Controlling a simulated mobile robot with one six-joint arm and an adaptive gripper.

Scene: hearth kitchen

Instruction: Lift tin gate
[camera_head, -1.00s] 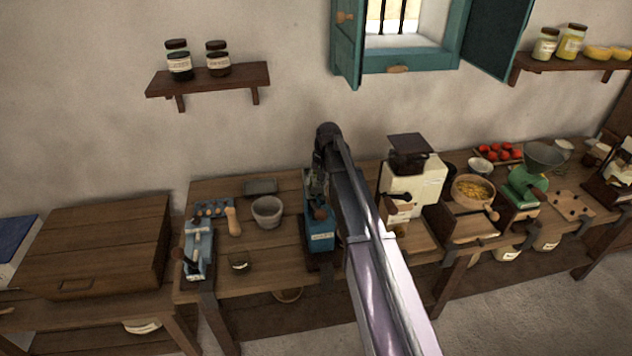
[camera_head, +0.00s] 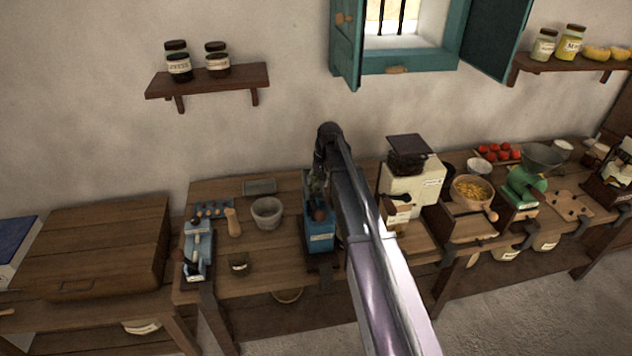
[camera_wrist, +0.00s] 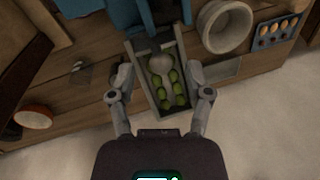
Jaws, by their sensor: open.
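A narrow grey metal chute (camera_wrist: 149,83) with raised side walls shows in the wrist view, holding several green olives in two rows. A pale grey piece with a rounded head (camera_wrist: 160,64) lies along its middle; I cannot tell whether this is the tin gate. The chute joins a blue machine (camera_head: 320,234), whose blue body (camera_wrist: 128,14) also shows at the top of the wrist view. My gripper (camera_wrist: 166,84) is open, with one finger on each side of the chute and nothing clearly held. In the head view my gripper (camera_head: 319,164) is above the blue machine, partly hidden by my arm.
A grey bowl (camera_head: 267,212) and a blue tray of corks (camera_head: 211,209) stand left of the machine. A smaller blue device (camera_head: 197,249) is at the bench's left end. A cream grinder (camera_head: 418,178) stands close on the right.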

